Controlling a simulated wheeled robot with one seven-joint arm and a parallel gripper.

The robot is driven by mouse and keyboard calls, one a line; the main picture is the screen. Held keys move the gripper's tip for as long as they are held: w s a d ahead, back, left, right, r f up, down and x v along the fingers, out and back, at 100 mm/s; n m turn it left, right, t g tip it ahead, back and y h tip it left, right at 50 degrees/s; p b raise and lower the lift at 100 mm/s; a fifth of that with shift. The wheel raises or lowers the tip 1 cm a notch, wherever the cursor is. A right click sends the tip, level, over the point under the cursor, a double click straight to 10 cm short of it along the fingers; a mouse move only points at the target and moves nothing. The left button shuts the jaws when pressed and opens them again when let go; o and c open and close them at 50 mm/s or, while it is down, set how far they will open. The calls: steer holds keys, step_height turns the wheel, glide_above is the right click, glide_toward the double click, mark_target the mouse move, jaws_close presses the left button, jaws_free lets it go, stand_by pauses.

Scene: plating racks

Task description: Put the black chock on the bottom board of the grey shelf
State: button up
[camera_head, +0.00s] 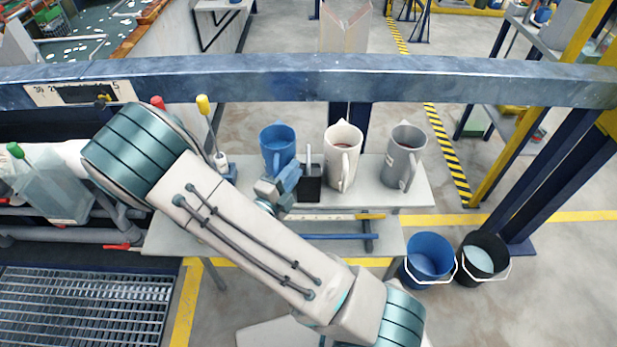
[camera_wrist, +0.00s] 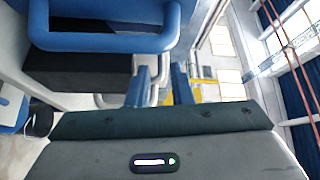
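The black chock (camera_head: 310,190) is a small dark block on the grey board (camera_head: 415,193), in front of the blue and white jugs. A grey upright piece shows just above it. In the wrist view a black block (camera_wrist: 80,72), seemingly the chock, lies left of my fingers, partly hidden by a blue handle-like part. My gripper (camera_head: 290,180) is just left of the chock in the head view. Its two blue fingers (camera_wrist: 160,88) are apart, with no held thing clearly visible between them. I cannot tell for sure which structure is the grey shelf; its bottom board is not clear.
A blue jug (camera_head: 277,148), a white jug (camera_head: 343,157) and a grey jug (camera_head: 405,158) stand close around the chock. A blue beam (camera_head: 450,80) crosses in front. A blue bucket (camera_head: 430,258) and a black bucket (camera_head: 483,258) stand on the floor at right.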

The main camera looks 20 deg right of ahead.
mark_target(305, 167)
steer(key=x, duration=0.6)
jaws_close()
stand_by(1.4)
